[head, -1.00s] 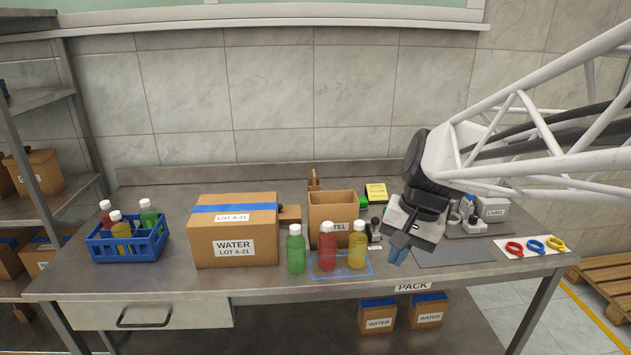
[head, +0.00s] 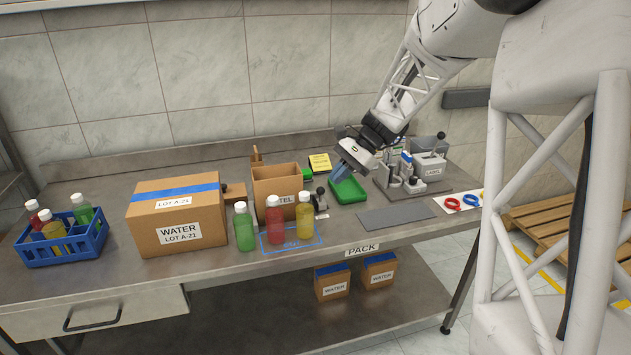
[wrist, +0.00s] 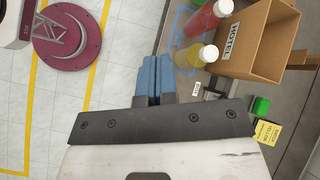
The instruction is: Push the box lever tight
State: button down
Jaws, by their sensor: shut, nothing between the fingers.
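An open cardboard box (head: 277,187), its label partly covered by bottles, stands mid-bench; it also shows in the wrist view, labelled HOTEL (wrist: 262,40). A small black-knobbed lever (head: 320,194) on a pale base stands just right of it. I cannot tell how far the lever is pushed. My gripper (head: 339,172) is above the bench, behind and right of the lever, near the green tray (head: 349,191), apart from the lever. Its blue fingers (wrist: 154,78) are shut together and empty in the wrist view.
Green, red and yellow bottles (head: 304,217) stand in front of the box. A sealed WATER carton (head: 178,215) and a blue crate (head: 65,243) are to the left. A label machine (head: 428,168) stands right of the gripper. The grey mat (head: 398,216) is clear.

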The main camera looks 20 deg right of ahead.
aim_at(322, 189)
jog(key=w+d+f+m+t+y, duration=0.4)
jog(key=w+d+f+m+y, duration=0.2)
jog(key=w+d+f, duration=1)
jog(key=w+d+m, duration=0.2)
jog(key=w+d, duration=0.1)
jog(key=shift+d+y, duration=0.25)
jog(key=shift+y, duration=0.15)
jog(key=shift+a, duration=0.15)
jog(key=x, duration=1.3)
jog(key=shift+a+f, duration=0.15)
jog(key=shift+a, duration=0.2)
jog(key=shift+w, duration=0.1)
jog(key=shift+a, duration=0.1)
jog(key=shift+a, duration=2.55)
